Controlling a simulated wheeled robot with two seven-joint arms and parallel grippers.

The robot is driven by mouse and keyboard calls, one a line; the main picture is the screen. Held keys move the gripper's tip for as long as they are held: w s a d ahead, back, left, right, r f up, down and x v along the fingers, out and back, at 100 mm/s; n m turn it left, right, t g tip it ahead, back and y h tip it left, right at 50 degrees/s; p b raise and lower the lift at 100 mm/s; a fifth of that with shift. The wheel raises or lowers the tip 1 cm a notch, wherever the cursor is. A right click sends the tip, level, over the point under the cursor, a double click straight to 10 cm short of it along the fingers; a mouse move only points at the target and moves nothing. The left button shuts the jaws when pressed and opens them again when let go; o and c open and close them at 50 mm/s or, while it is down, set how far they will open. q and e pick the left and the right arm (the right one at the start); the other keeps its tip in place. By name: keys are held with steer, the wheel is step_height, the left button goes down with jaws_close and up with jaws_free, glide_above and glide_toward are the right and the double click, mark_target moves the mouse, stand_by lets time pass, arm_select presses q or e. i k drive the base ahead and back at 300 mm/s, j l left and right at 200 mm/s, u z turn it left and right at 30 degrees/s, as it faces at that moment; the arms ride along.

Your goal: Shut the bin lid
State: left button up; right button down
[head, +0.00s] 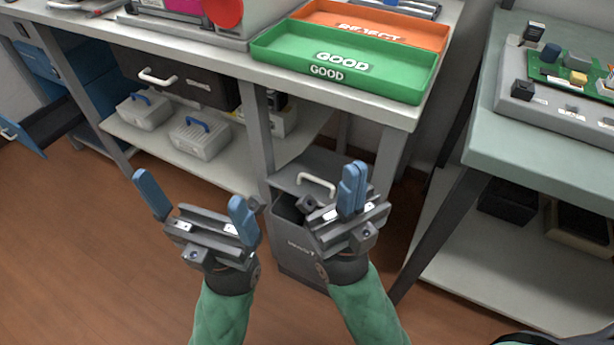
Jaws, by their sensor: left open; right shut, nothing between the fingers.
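A grey bin (293,250) stands on the floor under the workbench, at the middle of the head view. Its grey lid (285,181) has a pale handle (316,180) and sits at the back of the bin's top. A dark gap shows between the lid and the front wall, so the lid looks raised; its exact angle I cannot tell. My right gripper (353,176) is shut and empty, in front of the bin's right part and hiding it. My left gripper (193,200) is open and empty, left of the bin, its fingers pointing up.
The workbench edge (330,95) runs above the bin, with a green tray (345,72) and an orange tray (390,30) on it. A bench leg (258,130) stands behind the bin. A second table (550,150) is at the right. The floor (90,260) at left is clear.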

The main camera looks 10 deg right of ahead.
mark_target(317, 171)
steer(key=k+l+u, duration=0.3)
steer(key=k, duration=0.15)
steer(key=k+u, duration=0.3)
steer(key=k, duration=0.2)
